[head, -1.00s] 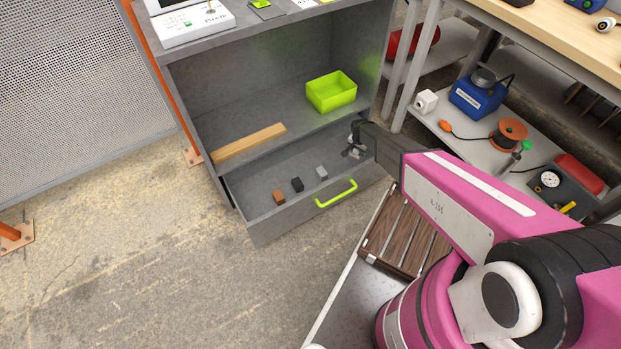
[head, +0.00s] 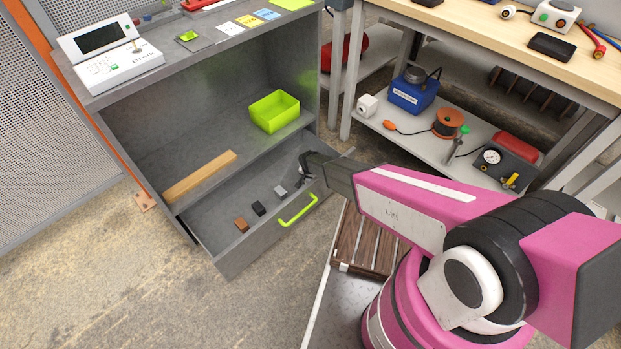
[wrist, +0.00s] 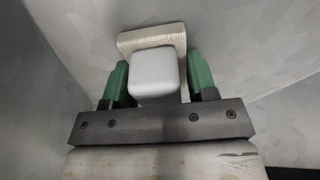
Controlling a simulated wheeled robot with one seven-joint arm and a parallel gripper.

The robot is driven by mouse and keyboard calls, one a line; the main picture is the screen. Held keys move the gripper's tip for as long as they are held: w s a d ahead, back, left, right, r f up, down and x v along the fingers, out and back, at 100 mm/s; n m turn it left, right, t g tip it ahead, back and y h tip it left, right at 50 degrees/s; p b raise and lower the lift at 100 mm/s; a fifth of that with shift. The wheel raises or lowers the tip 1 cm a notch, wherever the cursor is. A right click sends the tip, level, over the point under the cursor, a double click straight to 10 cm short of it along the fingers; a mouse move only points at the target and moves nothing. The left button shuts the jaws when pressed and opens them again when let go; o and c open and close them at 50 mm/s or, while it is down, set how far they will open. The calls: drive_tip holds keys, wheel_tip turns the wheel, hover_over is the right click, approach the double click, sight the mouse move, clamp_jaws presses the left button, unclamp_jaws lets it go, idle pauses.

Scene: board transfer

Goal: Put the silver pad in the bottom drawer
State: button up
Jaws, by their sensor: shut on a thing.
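My gripper (head: 304,166) is at the right end of the open bottom drawer (head: 243,252), reaching in near its back right corner. In the wrist view its two green fingers (wrist: 158,68) stand either side of a pale grey block with a textured, light plate beyond it; I take this as the silver pad (wrist: 155,88). The fingers are shut on it. Grey walls surround it there. In the head view the pad is too small and hidden to make out, and I cannot tell whether it touches the drawer floor.
A brown block (head: 241,225), a black block (head: 259,208) and a grey block (head: 281,191) lie in the drawer, left of my gripper. The drawer has a green handle (head: 298,209). A wooden bar (head: 199,177) and a green bin (head: 274,111) sit on the shelf above.

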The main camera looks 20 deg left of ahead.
drive_tip(key=shift+f, duration=0.3)
drive_tip(key=shift+f, duration=0.4)
drive_tip(key=o, duration=1)
drive_tip(key=shift+f, duration=0.2)
drive_tip(key=shift+w+a+f, duration=0.1)
drive_tip(key=shift+w, duration=0.1)
drive_tip(key=shift+r, duration=0.75)
drive_tip(key=s+r, duration=0.1)
drive_tip(key=r, duration=0.7)
drive_tip(key=s+r, duration=0.1)
drive_tip(key=r, duration=0.3)
drive_tip(key=shift+s+r, duration=0.2)
drive_tip(key=shift+s, duration=0.1)
